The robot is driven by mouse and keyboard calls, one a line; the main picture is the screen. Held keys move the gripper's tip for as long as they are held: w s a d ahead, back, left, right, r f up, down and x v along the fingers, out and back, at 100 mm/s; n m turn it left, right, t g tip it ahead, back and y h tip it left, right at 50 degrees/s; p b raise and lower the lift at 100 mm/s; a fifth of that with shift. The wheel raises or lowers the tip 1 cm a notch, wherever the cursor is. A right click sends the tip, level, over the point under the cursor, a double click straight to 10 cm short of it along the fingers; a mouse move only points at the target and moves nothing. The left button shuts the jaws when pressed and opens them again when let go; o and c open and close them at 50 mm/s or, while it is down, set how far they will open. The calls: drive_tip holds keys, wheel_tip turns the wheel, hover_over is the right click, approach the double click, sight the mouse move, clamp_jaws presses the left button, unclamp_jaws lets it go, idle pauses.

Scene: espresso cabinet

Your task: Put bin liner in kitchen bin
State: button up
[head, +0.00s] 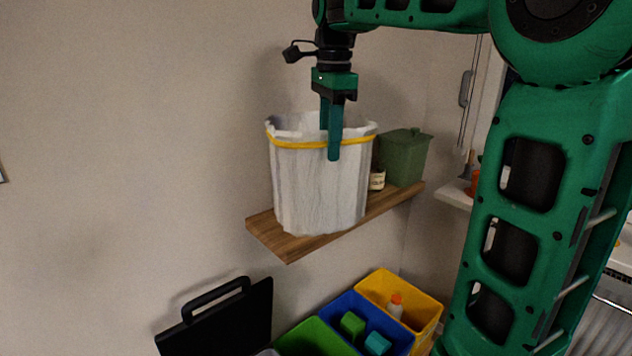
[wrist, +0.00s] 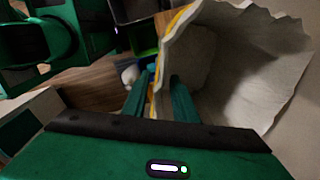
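The bin liner (head: 318,190) is a white bag with a yellow band near its rim, standing upright and open-mouthed on a wooden shelf. My gripper (head: 331,143) points down at its near rim. One finger is outside the liner and the other inside its mouth. In the wrist view, the liner's wall (wrist: 240,65) rises at right, and its edge runs between my gripper's two fingers (wrist: 162,80), which stand apart. A black panel with a handle (head: 222,320) at lower left looks like the kitchen bin's raised lid; the bin's body is mostly out of frame.
The wooden shelf (head: 283,243) also holds a green container (head: 404,158) and a small jar (head: 377,179). Below stand green (head: 312,342), blue (head: 362,309) and yellow (head: 425,306) bins, the latter two with items inside. The wall lies close behind the shelf.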

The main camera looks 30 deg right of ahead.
sight(318, 173)
drive_tip(key=shift+d+f, duration=0.1)
drive_tip(key=shift+f, duration=1.35)
clamp_jaws()
idle(0.3)
